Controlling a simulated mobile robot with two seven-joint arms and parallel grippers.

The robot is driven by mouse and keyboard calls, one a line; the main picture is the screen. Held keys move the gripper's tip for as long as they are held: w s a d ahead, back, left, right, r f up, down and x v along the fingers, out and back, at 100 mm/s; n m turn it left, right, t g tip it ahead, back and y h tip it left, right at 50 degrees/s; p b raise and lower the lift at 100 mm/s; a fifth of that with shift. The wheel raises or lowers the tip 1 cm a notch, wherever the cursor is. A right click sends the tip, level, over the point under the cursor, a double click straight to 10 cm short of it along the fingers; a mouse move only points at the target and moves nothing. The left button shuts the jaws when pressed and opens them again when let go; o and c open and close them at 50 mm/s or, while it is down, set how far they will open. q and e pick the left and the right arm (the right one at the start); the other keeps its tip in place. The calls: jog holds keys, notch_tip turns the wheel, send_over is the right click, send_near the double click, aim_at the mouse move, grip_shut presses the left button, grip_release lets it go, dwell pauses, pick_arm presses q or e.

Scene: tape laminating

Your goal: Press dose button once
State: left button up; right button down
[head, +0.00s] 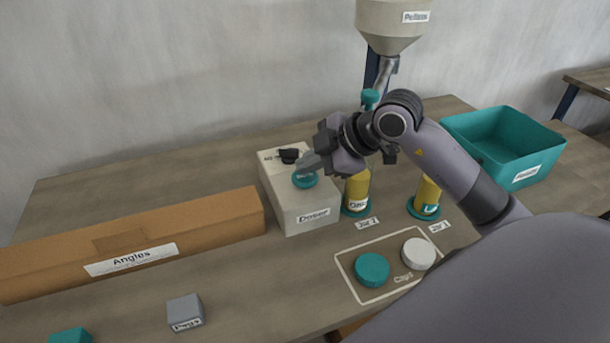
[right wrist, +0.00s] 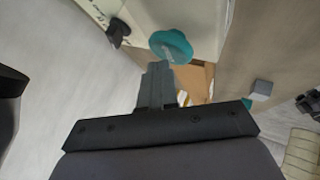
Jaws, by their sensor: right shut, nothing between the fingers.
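The white box labelled Doser (head: 305,213) stands on the table in the head view. In the right wrist view the closed fingers (right wrist: 157,82) end at the lower edge of the teal button (right wrist: 170,46). I cannot tell whether they touch it or whether it is pushed down. A black switch (head: 288,155) sits on the same box top. My left gripper is not in view.
Teal (head: 372,269) and white (head: 418,253) caps lie in front. A brown Angles box (head: 130,240) is left; a teal bin (head: 505,145) is at the back right.

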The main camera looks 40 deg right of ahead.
aim_at(310, 178)
jog(key=shift+f+b, duration=0.3)
jog(key=shift+f, duration=0.25)
dwell(0.9)
jog(key=shift+r+p, duration=0.95)
jog(key=shift+r, duration=0.1)
notch_tip(310, 178, up, 5)
jog(key=p, duration=0.4)
jog(key=shift+p, duration=0.35)
